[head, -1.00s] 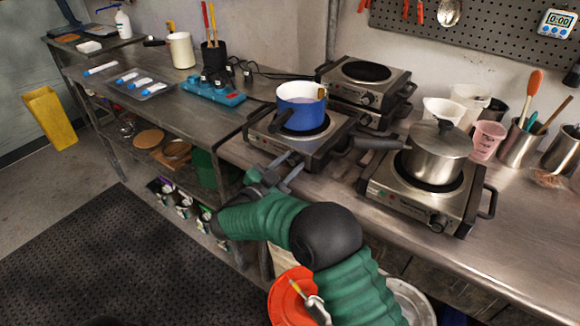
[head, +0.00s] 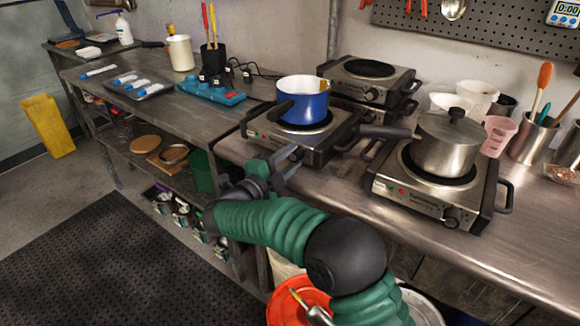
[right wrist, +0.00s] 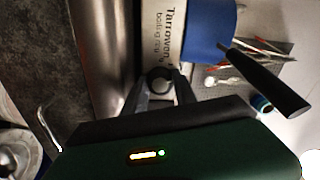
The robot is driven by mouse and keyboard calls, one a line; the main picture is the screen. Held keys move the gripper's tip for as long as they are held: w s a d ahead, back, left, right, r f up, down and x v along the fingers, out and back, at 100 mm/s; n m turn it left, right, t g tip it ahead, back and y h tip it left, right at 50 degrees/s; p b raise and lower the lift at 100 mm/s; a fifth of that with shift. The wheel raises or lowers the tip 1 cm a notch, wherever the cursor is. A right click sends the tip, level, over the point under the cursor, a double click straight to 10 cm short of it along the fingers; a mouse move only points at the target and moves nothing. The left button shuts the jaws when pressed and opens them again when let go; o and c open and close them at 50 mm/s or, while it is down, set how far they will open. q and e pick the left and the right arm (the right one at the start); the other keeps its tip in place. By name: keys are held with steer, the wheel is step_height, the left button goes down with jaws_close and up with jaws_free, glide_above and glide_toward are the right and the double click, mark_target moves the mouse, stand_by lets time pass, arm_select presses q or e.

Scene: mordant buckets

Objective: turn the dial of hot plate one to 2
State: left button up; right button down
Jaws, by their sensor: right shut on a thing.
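A steel hot plate (head: 262,135) with a blue pot (head: 303,101) on its ring stands left of centre on the bench. No number can be read on it. My right gripper (head: 292,160) is at its front face, coming from the front. In the right wrist view, the dark round dial (right wrist: 160,79) sits between the two fingertips of my right gripper (right wrist: 162,88), below the printed front panel (right wrist: 165,30). The gripper is shut on the dial. The dial's setting cannot be read. My left gripper is not in view.
A second hot plate (head: 405,196) with a lidded steel pot (head: 449,145) stands to the right; its pot handle points left toward the first. Stacked hot plates (head: 372,92) stand behind. An orange bucket (head: 288,305) is below the bench front.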

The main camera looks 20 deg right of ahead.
steer(key=shift+a+f+m+b, duration=0.1)
steer(key=shift+f+m+b, duration=0.2)
steer(key=shift+m+b, duration=0.45)
steer(key=c, duration=1.4)
jaws_free()
steer(key=o, duration=0.4)
steer(key=shift+s+r, duration=0.1)
steer(key=shift+r, duration=0.05)
steer(key=p+v, duration=0.2)
steer(key=v, duration=1.4)
steer(key=shift+s+a+p, duration=0.25)
steer(key=shift+a+p, duration=0.1)
